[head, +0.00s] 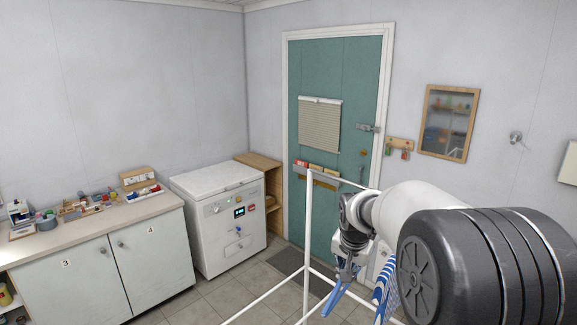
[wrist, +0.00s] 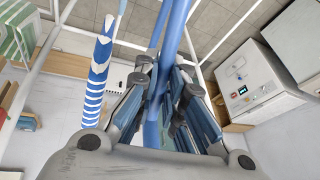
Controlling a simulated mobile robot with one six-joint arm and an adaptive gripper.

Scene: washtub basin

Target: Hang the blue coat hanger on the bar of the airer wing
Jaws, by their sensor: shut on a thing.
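My gripper (head: 347,268) is shut on the blue coat hanger (head: 335,299), which points down and left below the fingers in the head view. In the wrist view, the blue hanger (wrist: 174,38) runs up between the fingers of my gripper (wrist: 165,85). The white airer frame (head: 308,235) stands just left of my gripper, with an upper bar (head: 341,179) level with the wrist. In the wrist view, white airer rods (wrist: 52,42) cross at the upper left. The hanger's hook and its far end are not clear. I cannot tell which rod is the wing bar.
A blue-and-white striped thing (head: 381,283) hangs close right of my gripper; it is also in the wrist view (wrist: 98,82). A white chest appliance (head: 218,215) and a cabinet with counter (head: 110,215) stand left. A teal door (head: 325,130) is behind. Tiled floor lies between.

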